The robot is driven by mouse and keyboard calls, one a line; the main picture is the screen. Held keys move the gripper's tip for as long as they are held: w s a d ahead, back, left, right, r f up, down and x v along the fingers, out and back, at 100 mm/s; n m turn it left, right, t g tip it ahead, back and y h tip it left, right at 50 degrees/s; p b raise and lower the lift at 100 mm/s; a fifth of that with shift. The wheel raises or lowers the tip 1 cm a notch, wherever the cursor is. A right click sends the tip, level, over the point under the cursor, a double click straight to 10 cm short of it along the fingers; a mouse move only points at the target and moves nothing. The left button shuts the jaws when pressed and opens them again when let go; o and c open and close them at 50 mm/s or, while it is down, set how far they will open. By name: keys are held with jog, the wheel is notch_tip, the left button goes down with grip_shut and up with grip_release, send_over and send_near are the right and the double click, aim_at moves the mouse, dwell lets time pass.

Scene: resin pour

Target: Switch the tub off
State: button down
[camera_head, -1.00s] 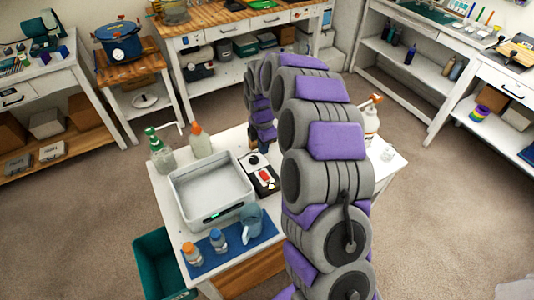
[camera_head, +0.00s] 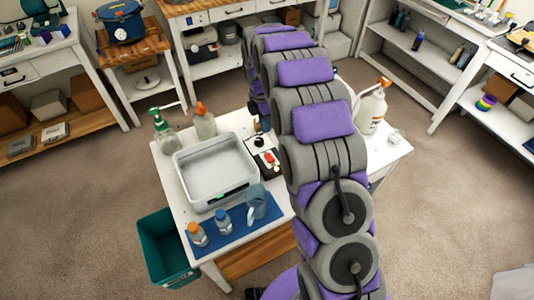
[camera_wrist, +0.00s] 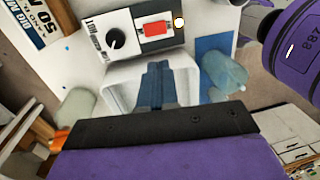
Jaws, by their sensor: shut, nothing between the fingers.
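The tub (camera_head: 180,180) is a pale rectangular basin on the white table, with a small green light on its front. Its control box (camera_head: 265,163) stands at its right, with a red switch (camera_head: 269,157) and a black knob (camera_head: 259,141). In the wrist view, the control box (camera_wrist: 137,44) shows the red switch (camera_wrist: 157,28), a black knob (camera_wrist: 116,38) and a lit white lamp (camera_wrist: 180,21). My gripper (camera_wrist: 157,72) is shut and empty. Its fingertips appear just below the box in that picture, over the tub (camera_wrist: 123,84); contact cannot be told.
A blue mat (camera_head: 235,234) in front of the tub holds a blue jug (camera_head: 257,203) and small bottles (camera_head: 197,234). A green-topped bottle (camera_head: 163,134) and an orange-capped bottle (camera_head: 203,122) stand behind. A pump bottle (camera_head: 372,108) stands right of my arm.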

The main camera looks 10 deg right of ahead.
jog(key=shift+d, duration=0.7)
jog(key=b, duration=0.1)
send_near(270, 160)
jog(key=f, duration=0.2)
jog(key=f+b, duration=0.1)
jog(key=f, duration=0.1)
jog(key=f+b, duration=0.1)
jog(key=shift+s+d+f, duration=0.15)
jog(key=shift+d+f, duration=0.2)
jog(key=shift+f, duration=0.05)
jog(key=shift+s+a+f+b, duration=0.1)
jog(key=shift+a+f+b, duration=0.2)
jog(key=shift+f, duration=0.3)
jog(key=shift+d, duration=0.2)
jog(key=shift+s+f+t+p, duration=0.15)
jog(key=shift+s+t+p, duration=0.15)
jog(key=shift+p, duration=0.1)
jog(key=shift+f, duration=0.2)
